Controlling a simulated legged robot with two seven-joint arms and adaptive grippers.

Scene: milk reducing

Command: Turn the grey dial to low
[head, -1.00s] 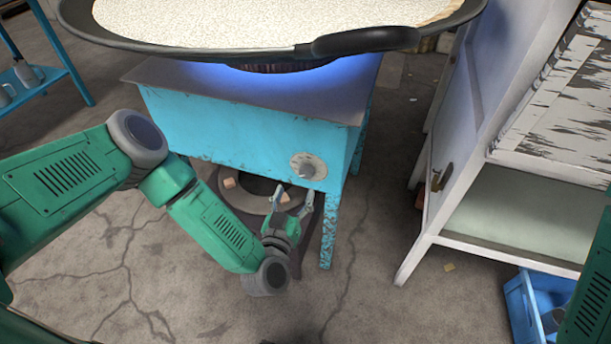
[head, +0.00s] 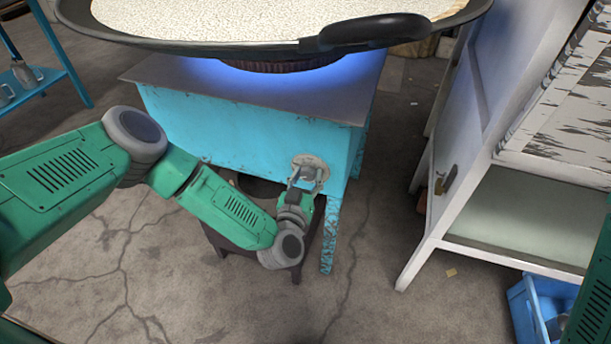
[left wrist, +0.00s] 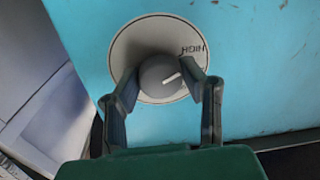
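The grey dial (left wrist: 160,76) is a round knob on a pale disc on the front of the blue stove (head: 240,125). In the left wrist view, a white mark on the dial points up and right, near the word "HIGH" on the disc (left wrist: 140,35). My left gripper (left wrist: 163,85) is open, with one fingertip on either side of the dial; I cannot tell if they touch it. In the head view the left gripper (head: 306,178) is at the disc and partly covers the dial. Of my right arm only a green part shows at the right edge; its gripper is out of view.
A wide pan (head: 270,45) of white liquid sits on the stove over a blue glow. A white cabinet (head: 430,215) stands to the right, with a blue crate (head: 522,308) beside it. A blue shelf (head: 60,60) is at far left. Floor in front is clear.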

